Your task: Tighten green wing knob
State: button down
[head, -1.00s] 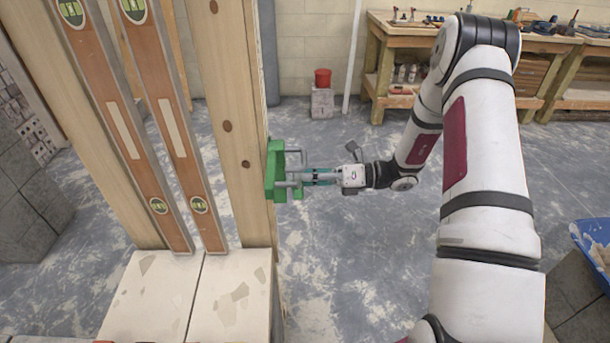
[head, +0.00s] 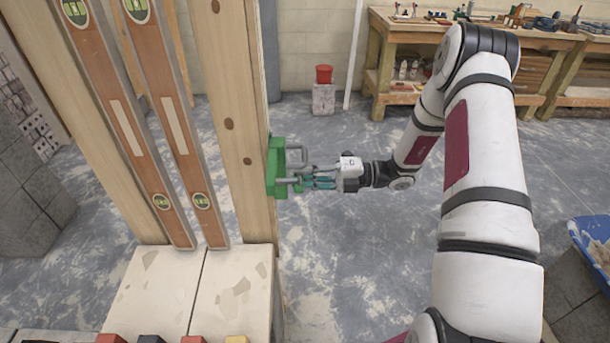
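A green bracket (head: 275,168) with grey bars is fixed to the right side of the wooden post, in the head view. My gripper (head: 304,180) reaches in from the right, roughly level, with its fingertips at the bracket's front. Teal parts show along its fingers. I cannot make out a separate green wing knob; it is small or hidden by the fingers and bars. I cannot tell whether the fingers touch or grip anything there.
The wooden post (head: 237,120) stands left of my gripper, with two spirit levels (head: 133,140) leaning beside it on pale blocks (head: 150,290). A blue tub (head: 592,245) is at right. Floor below my gripper is clear.

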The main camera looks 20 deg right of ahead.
jog(key=shift+s+a+m, duration=0.1)
jog(key=shift+m, duration=0.2)
jog(key=shift+r, duration=0.1)
jog(key=c, duration=1.4)
grip_release()
jog(key=v, duration=1.2)
